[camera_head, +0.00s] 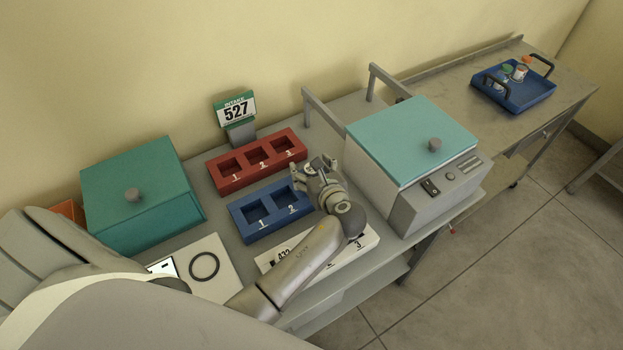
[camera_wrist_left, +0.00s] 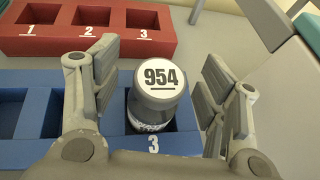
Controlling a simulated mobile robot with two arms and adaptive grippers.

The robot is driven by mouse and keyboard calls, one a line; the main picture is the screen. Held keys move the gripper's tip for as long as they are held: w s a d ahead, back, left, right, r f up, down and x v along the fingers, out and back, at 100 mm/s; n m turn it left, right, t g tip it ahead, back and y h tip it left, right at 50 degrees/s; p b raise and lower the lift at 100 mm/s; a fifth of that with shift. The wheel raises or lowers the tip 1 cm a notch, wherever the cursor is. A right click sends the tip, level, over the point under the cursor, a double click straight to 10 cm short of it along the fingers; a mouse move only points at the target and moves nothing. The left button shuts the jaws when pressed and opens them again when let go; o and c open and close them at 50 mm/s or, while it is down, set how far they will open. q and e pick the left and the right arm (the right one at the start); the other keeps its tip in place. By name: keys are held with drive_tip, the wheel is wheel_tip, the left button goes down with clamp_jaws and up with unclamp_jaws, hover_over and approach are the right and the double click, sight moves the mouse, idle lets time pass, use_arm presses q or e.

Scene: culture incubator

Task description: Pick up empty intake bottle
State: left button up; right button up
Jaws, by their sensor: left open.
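My left gripper (camera_wrist_left: 155,85) is open, with one finger on each side of the cap and gaps showing on both sides. In the head view the left gripper (camera_head: 318,172) is over the right end of the blue rack (camera_head: 240,222) and hides slot 3 and the bottle. Slots 1 and 2 look empty. The red rack (camera_head: 233,180) behind has three empty slots. My right gripper is not in view.
A teal-lidded machine (camera_head: 412,138) stands close right of the gripper. A teal box (camera_head: 140,195) is at left. A white rack (camera_head: 355,250) lies in front, partly under my arm. A white panel with a black ring (camera_head: 215,262) is front left. A blue tray (camera_head: 520,104) holds several bottles far right.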

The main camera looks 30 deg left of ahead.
use_arm(q)
drive_tip(key=c, duration=0.9)
drive_tip(key=shift+c, duration=0.2)
drive_tip(key=shift+r, duration=0.1)
